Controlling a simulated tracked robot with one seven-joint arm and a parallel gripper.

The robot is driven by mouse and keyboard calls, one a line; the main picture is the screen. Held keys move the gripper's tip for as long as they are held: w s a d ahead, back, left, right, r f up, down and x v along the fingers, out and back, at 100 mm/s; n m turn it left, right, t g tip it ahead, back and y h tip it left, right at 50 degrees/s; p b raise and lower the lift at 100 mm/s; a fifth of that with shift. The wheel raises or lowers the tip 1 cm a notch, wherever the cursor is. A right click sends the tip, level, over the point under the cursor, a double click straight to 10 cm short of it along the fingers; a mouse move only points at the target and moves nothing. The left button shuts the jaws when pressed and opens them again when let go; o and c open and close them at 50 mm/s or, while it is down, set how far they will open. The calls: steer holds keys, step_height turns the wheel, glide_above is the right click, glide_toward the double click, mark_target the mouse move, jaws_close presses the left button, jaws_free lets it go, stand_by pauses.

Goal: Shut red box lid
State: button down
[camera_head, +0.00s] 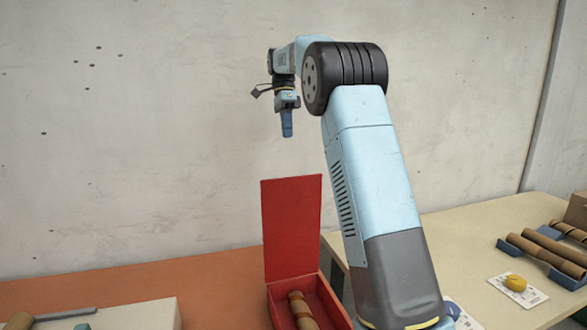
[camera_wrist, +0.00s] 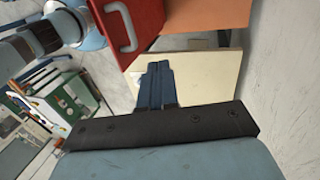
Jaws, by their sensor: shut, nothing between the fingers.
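The red box (camera_head: 333,308) stands on the table with its red lid (camera_head: 292,228) open and upright at the back. Some brown cylindrical pieces (camera_head: 300,308) lie inside it. My gripper (camera_head: 287,134) points down in the air above the lid, apart from it. In the wrist view my gripper (camera_wrist: 158,66) has its blue fingers together, with nothing between them. A red part of the box (camera_wrist: 135,22) with a grey handle (camera_wrist: 124,28) shows at the top there; I cannot tell whether it is lid or body.
My arm stands right of the box. An orange surface (camera_head: 215,285) lies left of it, with a grey bar (camera_head: 68,314) and a pale block (camera_head: 145,314) at lower left. At right, a beige table (camera_head: 470,240) holds brown rolls (camera_head: 545,250) and a yellow item (camera_head: 516,283). A concrete wall stands behind.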

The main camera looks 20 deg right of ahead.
steer(key=s+f, duration=0.7)
steer(key=f, duration=0.3)
steer(key=shift+f, duration=0.15)
stand_by(0.4)
